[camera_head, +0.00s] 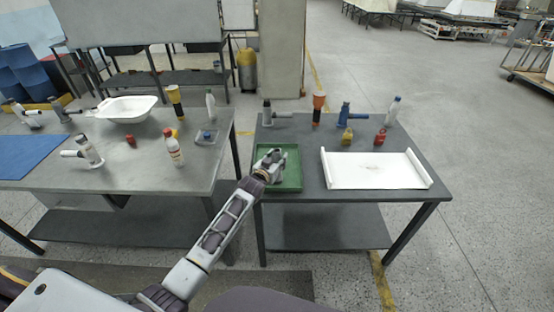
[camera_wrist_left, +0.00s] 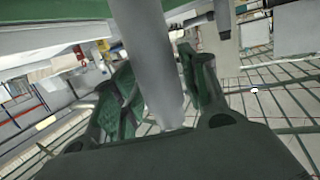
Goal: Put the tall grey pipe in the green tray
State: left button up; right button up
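The green tray (camera_head: 292,181) lies at the left of the right-hand dark table. My left gripper (camera_head: 270,163) is over this tray. In the left wrist view a grey pipe (camera_wrist_left: 150,60) stands out between the two dark green-tinted fingers (camera_wrist_left: 165,95), which flank it closely and look shut on it. The pipe's far end runs out of the top of that view. In the head view it is small and merges with the gripper, so I cannot tell whether it touches the tray floor. My right gripper is not in view.
A white shell (camera_head: 375,169) lies right of the tray. Behind stand a grey fitting (camera_head: 268,113), an orange-topped torch (camera_head: 318,105), a blue fitting (camera_head: 345,112) and a bottle (camera_head: 392,110). The left table (camera_head: 205,178) holds a white basin (camera_head: 125,108), a bottle (camera_head: 173,148) and several grey fittings.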

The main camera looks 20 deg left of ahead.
pick_arm(q)
jog(key=shift+o, duration=0.2)
jog(key=shift+r, duration=0.15)
jog(key=v, duration=1.2)
dwell(0.6)
jog(key=shift+d, duration=0.1)
dwell(0.6)
jog(key=s+f+g, duration=0.2)
jog(key=s+f, duration=0.4)
jog(key=f, duration=0.7)
jog(key=s+f+g+y, duration=0.1)
jog(key=s+f+g, duration=0.35)
jog(key=f, duration=0.85)
jog(key=s+f, duration=0.7)
jog(key=f, duration=0.6)
jog(key=s+a+f+g, duration=0.2)
jog(key=s+f, duration=0.5)
jog(key=s, duration=0.5)
jog(key=s+a+f+g, duration=0.2)
jog(key=s+f, duration=0.5)
jog(key=s, duration=0.5)
jog(key=s+a+f+m+g+y, duration=0.1)
jog(key=s+a+f+g, duration=0.1)
jog(key=s+f, duration=0.5)
jog(key=s+g, duration=0.1)
jog(key=s, duration=0.4)
jog(key=shift+s+f+g, duration=0.2)
jog(key=shift+g, duration=0.15)
